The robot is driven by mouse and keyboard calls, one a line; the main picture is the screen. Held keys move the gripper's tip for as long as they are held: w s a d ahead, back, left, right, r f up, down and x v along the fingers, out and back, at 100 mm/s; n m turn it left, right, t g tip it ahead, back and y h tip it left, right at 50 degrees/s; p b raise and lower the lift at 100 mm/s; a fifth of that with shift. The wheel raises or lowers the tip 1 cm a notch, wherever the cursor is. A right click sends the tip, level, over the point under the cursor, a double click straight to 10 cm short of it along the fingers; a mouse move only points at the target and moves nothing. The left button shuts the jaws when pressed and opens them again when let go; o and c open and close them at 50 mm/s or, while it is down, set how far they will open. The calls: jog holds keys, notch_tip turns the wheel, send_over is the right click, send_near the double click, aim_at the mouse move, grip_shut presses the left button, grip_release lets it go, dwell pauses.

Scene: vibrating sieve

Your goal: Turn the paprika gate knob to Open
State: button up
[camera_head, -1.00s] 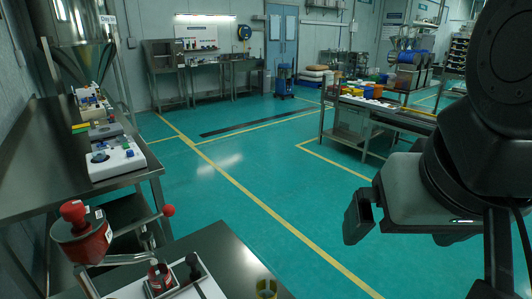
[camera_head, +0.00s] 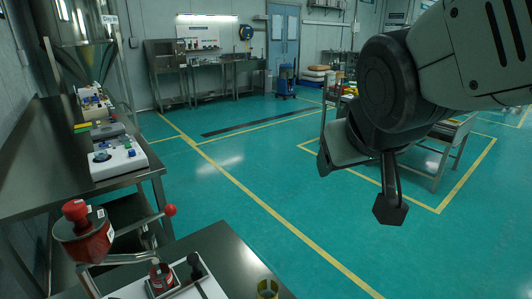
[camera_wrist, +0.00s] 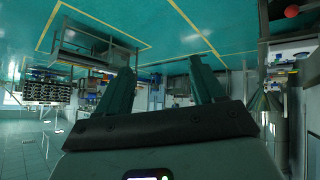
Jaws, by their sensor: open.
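A red canister (camera_head: 84,240) with a red top knob (camera_head: 75,210) stands at the lower left in the head view. A red ball-ended handle (camera_head: 170,210) sticks out to its right. I cannot tell which part is the paprika gate knob, and no Open mark is readable. A red ball (camera_wrist: 292,11) shows at the top right of the wrist view, upside down. My gripper (camera_head: 358,187) is open and empty, in the air well to the right of the canister. Its spread fingers (camera_wrist: 163,80) show in the wrist view.
A small red jar (camera_head: 161,277) and a dark knob (camera_head: 194,262) sit on a near bench (camera_head: 232,262). A steel table (camera_head: 40,160) with control boxes (camera_head: 118,160) is at left. The floor between is clear.

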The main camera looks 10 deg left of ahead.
aim_at(82, 209)
jog(key=w+a+f+n+y, duration=0.2)
jog(key=w+a+n+y, duration=0.25)
jog(key=a, duration=0.65)
jog(key=w+a+f+n+y, duration=0.3)
jog(key=w+a+y, duration=0.15)
jog(key=a, duration=0.55)
jog(key=s+a+f+n+g+y, duration=0.35)
jog(key=s+a+g, duration=0.2)
jog(key=a, duration=0.35)
jog(key=s+a+f+n+g+y, duration=0.3)
jog(key=s+a+f+g+y, duration=0.15)
jog(key=s+a, duration=0.4)
jog(key=shift+t+y, duration=0.3)
jog(key=shift+t, duration=0.2)
jog(key=a, duration=0.4)
jog(key=w+a, duration=0.1)
jog(key=a, duration=0.3)
jog(key=w+a, duration=0.1)
jog(key=a, duration=0.3)
jog(key=shift+r, duration=0.2)
jog(key=shift+d, duration=0.1)
jog(key=c, duration=0.9)
jog(key=shift+n, duration=0.3)
jog(key=shift+c, duration=0.2)
